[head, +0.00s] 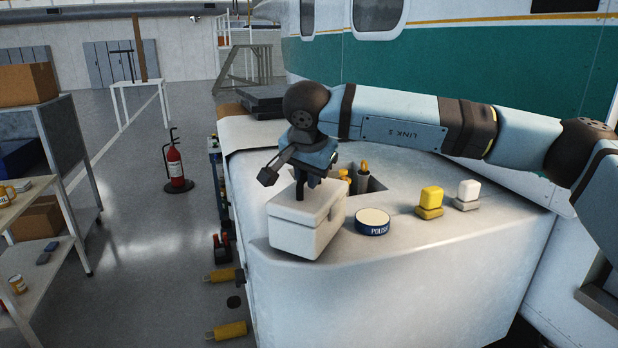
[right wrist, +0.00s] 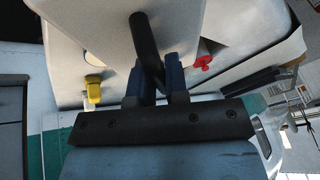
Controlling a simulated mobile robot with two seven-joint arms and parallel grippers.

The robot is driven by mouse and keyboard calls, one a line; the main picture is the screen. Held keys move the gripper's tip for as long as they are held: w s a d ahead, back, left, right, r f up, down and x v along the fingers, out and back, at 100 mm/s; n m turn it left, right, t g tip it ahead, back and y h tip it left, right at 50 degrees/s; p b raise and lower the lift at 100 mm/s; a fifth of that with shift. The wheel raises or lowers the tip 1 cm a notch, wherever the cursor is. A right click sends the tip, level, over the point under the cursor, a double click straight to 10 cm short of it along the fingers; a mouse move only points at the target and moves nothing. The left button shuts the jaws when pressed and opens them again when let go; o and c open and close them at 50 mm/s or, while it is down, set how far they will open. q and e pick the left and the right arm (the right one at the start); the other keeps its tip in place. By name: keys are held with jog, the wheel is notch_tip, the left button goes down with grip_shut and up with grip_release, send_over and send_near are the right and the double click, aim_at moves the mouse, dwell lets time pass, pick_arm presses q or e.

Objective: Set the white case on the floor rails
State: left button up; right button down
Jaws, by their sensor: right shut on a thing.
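The white case (head: 303,228) is a box with a lid seam and a dark handle on top. It is upright at the left front of the big white rounded surface (head: 400,285); I cannot tell if it touches it. My right gripper (head: 300,188) is above the case, shut on its handle. In the right wrist view, the black handle (right wrist: 147,45) sits between the blue fingers (right wrist: 158,85), with the white case (right wrist: 185,25) beyond. My left gripper is not in view. I cannot make out the floor rails for certain.
A polish tin (head: 372,222), a yellow block (head: 430,200) and a white block (head: 468,194) stand right of the case. Yellow cylinders (head: 228,331) are low at the left. A fire extinguisher (head: 175,163) and shelves (head: 65,170) flank open grey floor (head: 150,260).

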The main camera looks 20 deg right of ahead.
jog(key=shift+f, duration=0.4)
jog(key=shift+f, duration=0.15)
jog(key=c, duration=1.1)
grip_release()
jog(key=shift+r, duration=0.3)
jog(key=b+v, duration=0.1)
jog(key=v, duration=1)
jog(key=shift+s+r, duration=0.2)
jog(key=shift+r, duration=0.15)
